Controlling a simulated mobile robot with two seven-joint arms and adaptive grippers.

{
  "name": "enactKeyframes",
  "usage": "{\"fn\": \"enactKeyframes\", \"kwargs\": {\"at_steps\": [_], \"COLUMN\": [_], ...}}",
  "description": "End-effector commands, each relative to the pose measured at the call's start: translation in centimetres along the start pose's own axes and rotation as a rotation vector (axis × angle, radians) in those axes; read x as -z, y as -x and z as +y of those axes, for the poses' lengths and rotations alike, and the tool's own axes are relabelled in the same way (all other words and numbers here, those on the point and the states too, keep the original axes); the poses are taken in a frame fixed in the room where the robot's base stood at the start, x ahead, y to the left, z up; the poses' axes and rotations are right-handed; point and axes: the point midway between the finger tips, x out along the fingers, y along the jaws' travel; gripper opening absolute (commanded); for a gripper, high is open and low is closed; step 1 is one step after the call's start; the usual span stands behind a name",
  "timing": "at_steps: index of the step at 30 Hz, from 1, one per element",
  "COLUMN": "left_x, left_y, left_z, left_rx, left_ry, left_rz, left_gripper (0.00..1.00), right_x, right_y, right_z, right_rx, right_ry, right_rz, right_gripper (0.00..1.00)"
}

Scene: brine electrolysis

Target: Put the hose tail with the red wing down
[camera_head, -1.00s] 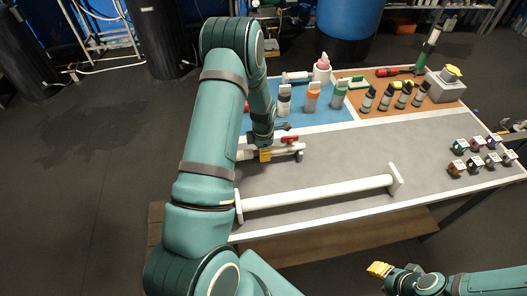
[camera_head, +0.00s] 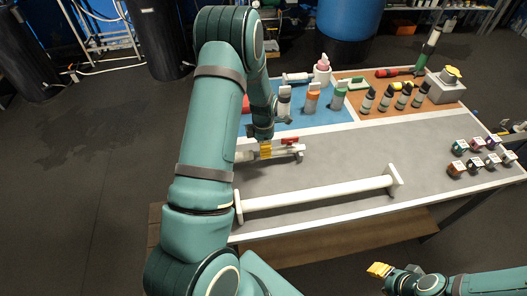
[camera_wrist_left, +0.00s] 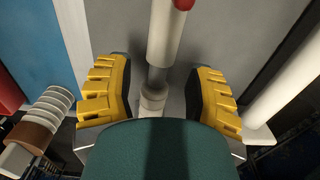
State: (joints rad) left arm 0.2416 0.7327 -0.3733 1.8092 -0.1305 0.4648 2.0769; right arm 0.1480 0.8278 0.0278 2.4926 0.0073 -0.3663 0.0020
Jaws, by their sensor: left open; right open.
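The hose tail with the red wing (camera_head: 290,140) lies level near the left end of the table. Its pale body and a bit of red (camera_wrist_left: 182,5) show in the left wrist view, where a narrower grey part (camera_wrist_left: 154,82) runs between my fingers. My left gripper (camera_head: 265,151) is over its left part; in the left wrist view my yellow fingers (camera_wrist_left: 160,95) stand open on both sides with gaps. My forearm hides part of the tail's left end. My right gripper (camera_head: 380,270) is off the table's front edge, open, with nothing seen in it.
A long white bar with end plates (camera_head: 320,193) lies in front of the tail. Several bottles (camera_head: 311,98) stand on the blue and orange mats behind. Small coloured-cap pieces (camera_head: 475,158) are at the right.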

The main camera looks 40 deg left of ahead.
Motion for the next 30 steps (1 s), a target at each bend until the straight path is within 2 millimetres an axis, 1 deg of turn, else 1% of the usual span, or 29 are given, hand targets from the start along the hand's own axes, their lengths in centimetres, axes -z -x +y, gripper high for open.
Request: {"fn": "enactKeyframes", "kwargs": {"at_steps": [1, 6, 9, 12, 15, 18, 30], "left_x": [-0.1, -0.1, -0.1, -0.1, -0.1, 0.0, 0.0], "left_y": [1.4, 4.8, 6.5, 7.5, 8.2, 8.5, 8.5], "left_z": [0.1, 0.1, 0.0, 0.0, 0.0, 0.0, 0.0], "left_rx": [-0.004, -0.004, -0.003, -0.002, -0.001, 0.0, 0.0], "left_ry": [-0.002, -0.002, -0.002, -0.001, -0.002, -0.002, -0.001], "left_rz": [-0.003, -0.003, -0.003, -0.001, -0.001, 0.0, 0.0], "left_gripper": [0.54, 0.54, 0.54, 0.54, 0.54, 0.54, 0.54], "right_x": [0.0, 0.0, 0.0, 0.0, 0.1, 0.1, 0.1], "right_y": [0.1, 0.3, 0.4, 0.5, 0.5, 0.5, 0.5], "right_z": [0.0, -0.1, -0.1, -0.1, -0.2, -0.2, -0.2], "right_rx": [0.0, 0.001, 0.001, 0.001, 0.001, 0.001, 0.001], "right_ry": [0.0, 0.0, 0.0, 0.0, 0.0, 0.0, 0.0], "right_rz": [0.0, 0.0, 0.0, 0.0, 0.0, 0.0, 0.0], "right_gripper": [0.39, 0.39, 0.39, 0.39, 0.39, 0.39, 0.39]}}
